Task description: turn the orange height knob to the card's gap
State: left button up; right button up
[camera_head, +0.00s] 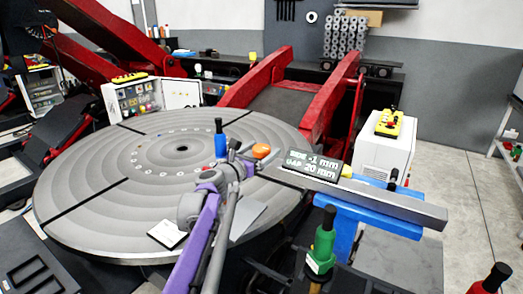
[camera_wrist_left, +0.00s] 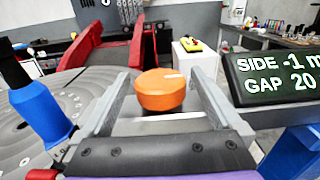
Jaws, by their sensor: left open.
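The orange height knob (camera_head: 261,150) is near the right side of the round grey table, beside a dark display (camera_head: 311,163). In the left wrist view the knob (camera_wrist_left: 160,92) is a short round cap with a white mark on top, pointing right. My left gripper (camera_head: 248,158) is open. Its two grey fingers (camera_wrist_left: 160,82) stand either side of the knob in the picture, with a gap on each side. The display (camera_wrist_left: 275,72) reads SIDE -1 mm and GAP 20 mm. A white card (camera_head: 167,233) lies at the table's front edge; its writing is too small to read. My right gripper is out of view.
A blue-and-black handle (camera_wrist_left: 40,108) stands left of my left gripper. A grey bar (camera_head: 400,207) on a blue support (camera_head: 345,225) runs right from the display. A green-and-black handle (camera_head: 322,240) stands in front. The round table (camera_head: 90,190) is largely clear.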

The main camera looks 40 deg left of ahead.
pick_arm(q)
jog(key=c, duration=1.4)
jog(key=shift+o, duration=0.2)
jog(key=shift+h, duration=0.3)
jog(key=m+h, duration=0.2)
jog(key=shift+a+h, duration=0.1)
jog(key=shift+h, duration=0.2)
jog(key=m+h+p, duration=0.1)
jog(key=m+h, duration=0.1)
jog(key=h, duration=0.2)
jog(key=shift+r+m+g, duration=0.1)
jog(key=shift+m+g, duration=0.2)
jog(key=shift+g, duration=0.1)
jog(key=m+g+h, duration=0.1)
jog(key=m+h, duration=0.1)
jog(key=h, duration=0.1)
jog(key=shift+m+g+h+p, duration=0.3)
jog(key=shift+g+p, duration=0.1)
jog(key=shift+m+g+h+p, duration=0.6)
jog(key=shift+m+g+h, duration=0.85)
jog(key=shift+h, duration=0.45)
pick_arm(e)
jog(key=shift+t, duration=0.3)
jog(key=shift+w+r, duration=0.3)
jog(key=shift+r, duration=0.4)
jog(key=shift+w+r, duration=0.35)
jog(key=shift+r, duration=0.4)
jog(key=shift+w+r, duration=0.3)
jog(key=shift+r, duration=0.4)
